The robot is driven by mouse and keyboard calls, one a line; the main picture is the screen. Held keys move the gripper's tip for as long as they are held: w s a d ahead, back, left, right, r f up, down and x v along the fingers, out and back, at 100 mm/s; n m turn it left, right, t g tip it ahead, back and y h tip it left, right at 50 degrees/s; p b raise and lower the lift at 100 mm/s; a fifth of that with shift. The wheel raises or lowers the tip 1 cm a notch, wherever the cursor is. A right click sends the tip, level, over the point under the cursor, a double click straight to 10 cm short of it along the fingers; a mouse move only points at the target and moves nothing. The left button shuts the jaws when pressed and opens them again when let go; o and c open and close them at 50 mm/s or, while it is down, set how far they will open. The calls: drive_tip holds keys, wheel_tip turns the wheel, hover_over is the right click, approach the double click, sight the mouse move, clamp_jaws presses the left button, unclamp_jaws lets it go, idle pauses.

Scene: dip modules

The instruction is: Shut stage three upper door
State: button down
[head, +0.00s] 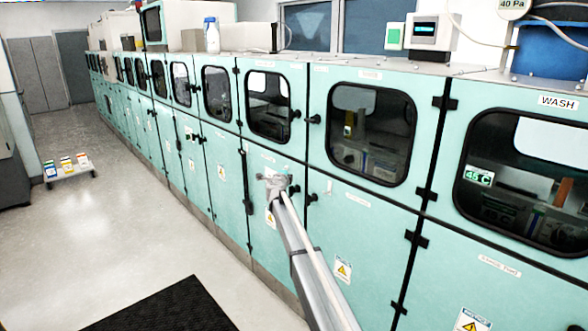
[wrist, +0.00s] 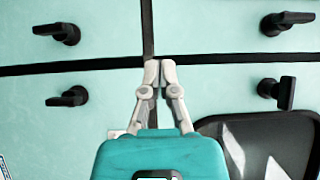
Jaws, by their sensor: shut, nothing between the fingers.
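The teal cabinet line has a row of windowed upper doors. One upper door (head: 268,108) is just above my gripper and another upper door (head: 370,135) is to its right. The small labels are unreadable, so I cannot tell which is stage three; both look flush in the head view. My gripper (head: 275,184) is in front of the cabinet faces below the first window. In the wrist view my gripper (wrist: 160,66) is shut and empty, its tips over the crossing of two dark seams. Whether it touches the panel is unclear.
Black handles (wrist: 70,97) surround the seam crossing; the handle near the window (wrist: 278,92) has its grip turned differently. A dark mat (head: 165,308) and a low trolley with boxes (head: 68,172) are on the floor.

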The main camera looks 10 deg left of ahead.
drive_tip(key=shift+s+a, duration=0.7)
drive_tip(key=shift+s, duration=0.15)
drive_tip(key=s+d+f+n+g, duration=0.6)
drive_tip(key=s+d, duration=0.8)
drive_tip(key=s, duration=0.5)
drive_tip(key=s+d+f+n+g, duration=0.6)
drive_tip(key=s+d, duration=0.9)
drive_tip(key=s, duration=0.4)
drive_tip(key=s+d+f+n+g, duration=0.6)
drive_tip(key=s+d, duration=0.8)
drive_tip(key=s, duration=0.5)
drive_tip(key=shift+d+f, duration=0.15)
